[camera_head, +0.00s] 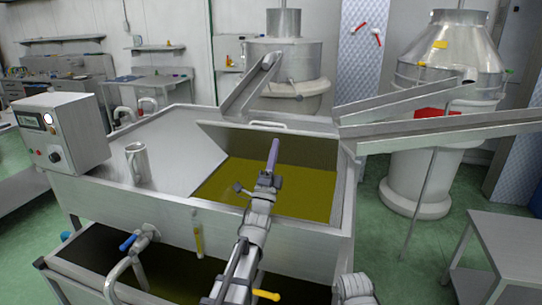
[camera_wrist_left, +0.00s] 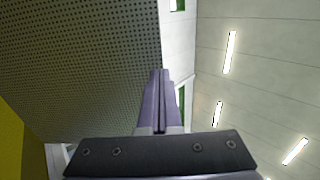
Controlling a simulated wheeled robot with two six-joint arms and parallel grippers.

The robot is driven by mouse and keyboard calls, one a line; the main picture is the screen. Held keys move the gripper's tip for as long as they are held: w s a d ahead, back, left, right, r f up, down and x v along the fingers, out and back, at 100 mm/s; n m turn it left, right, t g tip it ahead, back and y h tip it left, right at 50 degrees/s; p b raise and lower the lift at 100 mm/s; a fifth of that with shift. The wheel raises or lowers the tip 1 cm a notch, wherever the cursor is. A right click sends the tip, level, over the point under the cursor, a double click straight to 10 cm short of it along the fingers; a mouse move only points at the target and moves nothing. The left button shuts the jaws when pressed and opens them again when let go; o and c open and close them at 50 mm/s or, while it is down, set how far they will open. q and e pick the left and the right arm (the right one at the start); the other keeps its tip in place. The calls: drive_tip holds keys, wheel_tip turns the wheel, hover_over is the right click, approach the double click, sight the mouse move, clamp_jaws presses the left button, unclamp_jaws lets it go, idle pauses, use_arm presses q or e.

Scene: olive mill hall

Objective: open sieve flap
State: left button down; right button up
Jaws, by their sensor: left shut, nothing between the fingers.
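The sieve flap (camera_head: 222,139) stands raised at the back of the steel tank's opening, with a bar handle (camera_head: 268,125) on its upper edge. Olive-green liquid (camera_head: 225,185) shows in the opening below it. In the left wrist view, a perforated plate (camera_wrist_left: 75,60), which looks like the flap's underside, fills the upper left. My left gripper (camera_head: 274,146) reaches over the opening in front of the flap. Its purple fingers are shut and empty, and show in the left wrist view (camera_wrist_left: 160,90). Whether they touch the flap I cannot tell. My right gripper is not in view.
A steel mug (camera_head: 136,163) stands on the tank's lid left of the opening, near a control box (camera_head: 62,130). Steel chutes (camera_head: 440,128) slope in from the right and another (camera_head: 250,85) from behind. A steel table (camera_head: 510,245) stands at the right.

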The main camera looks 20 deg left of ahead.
use_arm(q)
drive_tip(key=p+x, duration=0.1)
drive_tip(key=x, duration=0.1)
drive_tip(key=shift+w+r, duration=0.2)
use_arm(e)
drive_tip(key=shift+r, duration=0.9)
use_arm(q)
drive_tip(key=w+r+g+p, duration=0.1)
drive_tip(key=w+r+p, duration=0.3)
drive_tip(key=p, duration=0.2)
drive_tip(key=w+r+g+p, duration=0.2)
drive_tip(key=w+r+p, duration=0.2)
drive_tip(key=p, duration=0.3)
drive_tip(key=shift+g+p, duration=0.3)
drive_tip(key=w+r+g+p, duration=0.2)
drive_tip(key=w+r+p, duration=0.1)
drive_tip(key=w+p, duration=0.4)
drive_tip(key=shift+w, duration=1.55)
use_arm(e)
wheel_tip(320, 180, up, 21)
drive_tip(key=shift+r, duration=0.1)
